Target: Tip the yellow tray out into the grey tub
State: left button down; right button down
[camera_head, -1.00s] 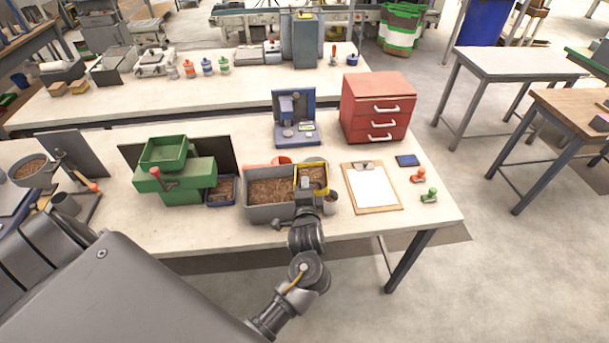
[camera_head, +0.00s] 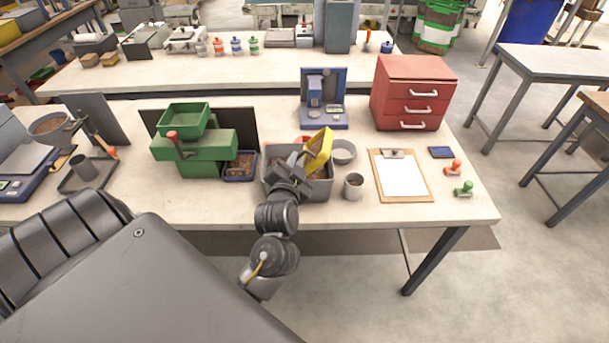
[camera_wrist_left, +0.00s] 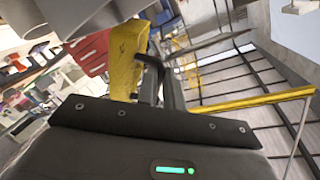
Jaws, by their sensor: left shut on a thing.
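The yellow tray (camera_head: 320,148) is steeply tilted, nearly on its side, over the right part of the grey tub (camera_head: 318,190). My left gripper (camera_head: 300,165) is shut on the tray and holds it above the tub from the near side. In the left wrist view the yellow tray (camera_wrist_left: 126,62) stands upright in the picture beside the fingers (camera_wrist_left: 152,80). The gripper and tray hide most of the tub's inside, so I cannot tell what is left in the tray. My right gripper is not in view.
A blue bin of brown pellets (camera_head: 240,166) and a green machine (camera_head: 190,145) stand left of the tub. A grey cup (camera_head: 354,186), a grey bowl (camera_head: 343,152) and a clipboard (camera_head: 402,178) are on its right. A blue device (camera_head: 323,98) stands behind.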

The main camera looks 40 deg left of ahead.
pick_arm(q)
jog(key=a+n+b, duration=0.1)
jog(key=n+b, duration=0.1)
jog(key=n, duration=0.1)
jog(key=s+a+f+n+t+b, duration=0.1)
jog(key=n+b, duration=0.2)
jog(key=s+a+f+n+b, duration=0.1)
jog(key=n+b, duration=0.2)
jog(key=shift+s+a+f+t, duration=0.1)
jog(key=shift+a+f+t, duration=0.05)
jog(key=shift+a+t, duration=0.15)
jog(key=shift+d, duration=0.15)
jog(key=d+m+t+h, duration=0.1)
jog(key=d+m+h, duration=0.3)
jog(key=d, duration=1.3)
jog(key=h, duration=0.3)
jog(key=shift+w+d+f, duration=0.25)
jog(key=shift+w+f, duration=0.05)
